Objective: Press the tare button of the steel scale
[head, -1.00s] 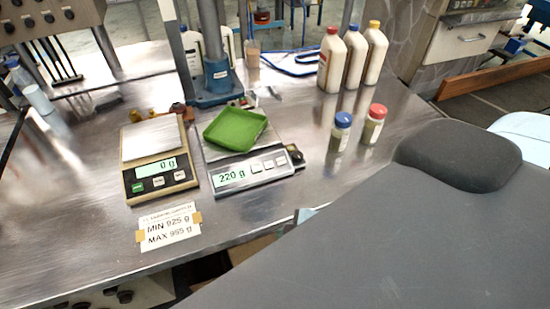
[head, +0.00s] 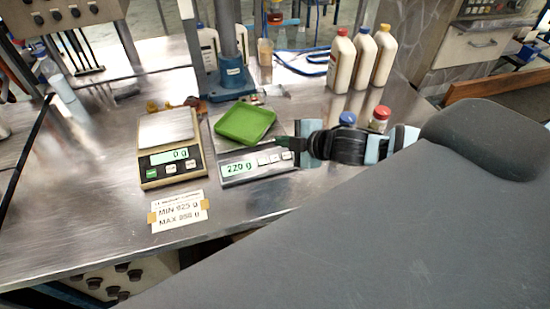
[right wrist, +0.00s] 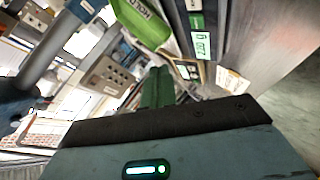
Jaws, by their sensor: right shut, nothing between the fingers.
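The steel scale (head: 238,181) stands on the metal bench, reads 220 g and carries a green tray (head: 246,123). A row of small buttons (head: 263,161) sits right of its display; their labels are too small to read. My right gripper (head: 284,143) is shut and empty, just above and behind the right end of this panel; I cannot tell whether it touches the scale. In the right wrist view, its closed fingers (right wrist: 156,88) point toward the bench, with the scale's display (right wrist: 203,46) beyond at upper right. My left gripper is not in view.
A beige scale (head: 156,186) reading 0 g stands to the left, with a MIN/MAX card (head: 179,212) in front. Bottles (head: 341,62) stand at the back right. Two small capped jars, one red-capped (head: 380,117), are partly behind my right arm. A blue press base (head: 228,80) stands behind.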

